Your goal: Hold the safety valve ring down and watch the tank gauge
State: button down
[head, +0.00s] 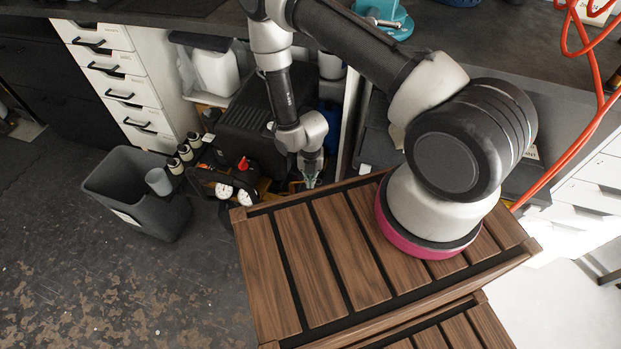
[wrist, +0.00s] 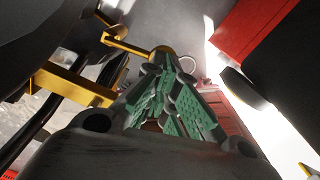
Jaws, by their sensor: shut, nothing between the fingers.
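My gripper (head: 310,179) hangs low beside the black compressor (head: 255,112) in the head view. In the wrist view its green-padded fingers (wrist: 176,75) are shut with nothing between them. A thin pale metal ring (wrist: 188,64), apparently the safety valve ring, shows right by the fingertips. I cannot tell whether the fingertips touch it. A brass fitting (wrist: 160,54) sits just left of it, partly behind the fingers. Two small white gauge dials, one on the left (head: 224,190) and one on the right (head: 245,198), face up to the gripper's left. Their needles are too small to read.
A red knob (head: 243,163) stands above the dials. A yellow bar (wrist: 75,84) lies left of the fingers and a red body (wrist: 252,35) at upper right. A grey bin (head: 135,190) and several dark bottles (head: 185,152) stand left.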

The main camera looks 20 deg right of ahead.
jog(key=shift+s+d+f, duration=0.15)
jog(key=shift+d+f, duration=0.15)
jog(key=shift+f, duration=0.2)
jog(key=shift+s+d+f, duration=0.1)
jog(key=shift+d+f, duration=0.15)
jog(key=shift+f, duration=0.25)
dwell(7.0)
